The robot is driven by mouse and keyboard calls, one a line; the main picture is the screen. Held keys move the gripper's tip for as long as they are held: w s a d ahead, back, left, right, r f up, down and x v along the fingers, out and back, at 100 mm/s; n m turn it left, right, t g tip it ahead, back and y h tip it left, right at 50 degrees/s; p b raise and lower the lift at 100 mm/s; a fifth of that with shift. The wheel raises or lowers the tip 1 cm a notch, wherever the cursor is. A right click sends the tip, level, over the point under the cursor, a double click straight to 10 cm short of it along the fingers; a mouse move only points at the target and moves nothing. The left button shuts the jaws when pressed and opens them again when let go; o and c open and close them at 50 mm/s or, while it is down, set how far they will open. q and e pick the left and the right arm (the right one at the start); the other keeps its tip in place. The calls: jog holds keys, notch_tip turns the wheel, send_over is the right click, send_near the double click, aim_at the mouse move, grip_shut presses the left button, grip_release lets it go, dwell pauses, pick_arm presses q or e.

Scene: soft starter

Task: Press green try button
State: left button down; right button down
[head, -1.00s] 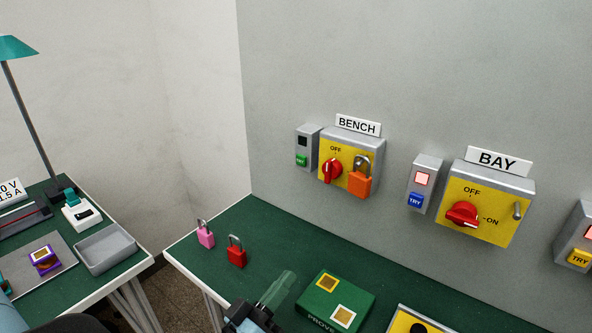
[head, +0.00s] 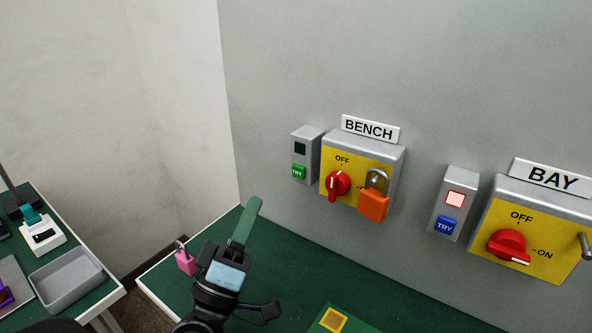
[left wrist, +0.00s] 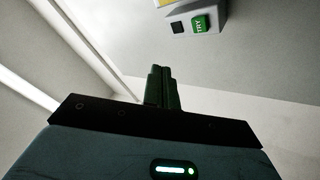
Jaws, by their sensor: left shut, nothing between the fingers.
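The green TRY button (head: 298,172) is on the front of a small grey box (head: 306,150) on the wall, left of the BENCH switch. Above it is a dark, unlit window (head: 300,148). In the left wrist view the button (left wrist: 200,24) shows at the top, right of the fingers. My left gripper (head: 252,207) is shut and empty, its green fingers pointing up toward the wall. It is below and left of the button and apart from it. In the left wrist view its fingertips (left wrist: 161,72) are together. My right gripper is not in view.
The BENCH box (head: 395,160) has a red knob (head: 338,184) and an orange padlock (head: 373,204). A blue TRY box (head: 455,186) and BAY switch (head: 540,225) are to the right. A pink padlock (head: 186,262) stands on the green bench (head: 380,285). A grey tray (head: 68,282) is at left.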

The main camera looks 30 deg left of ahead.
aim_at(298, 172)
pick_arm(q)
jog(key=w+d, duration=0.1)
jog(key=w, duration=0.7)
jog(key=shift+w+d, duration=0.15)
jog(key=shift+w, duration=0.2)
jog(key=shift+w, duration=0.2)
dwell(2.0)
jog(key=shift+w, duration=0.25)
jog(key=shift+w+d, duration=0.1)
jog(key=shift+w, duration=0.3)
dwell(0.8)
jog(key=shift+s, duration=0.85)
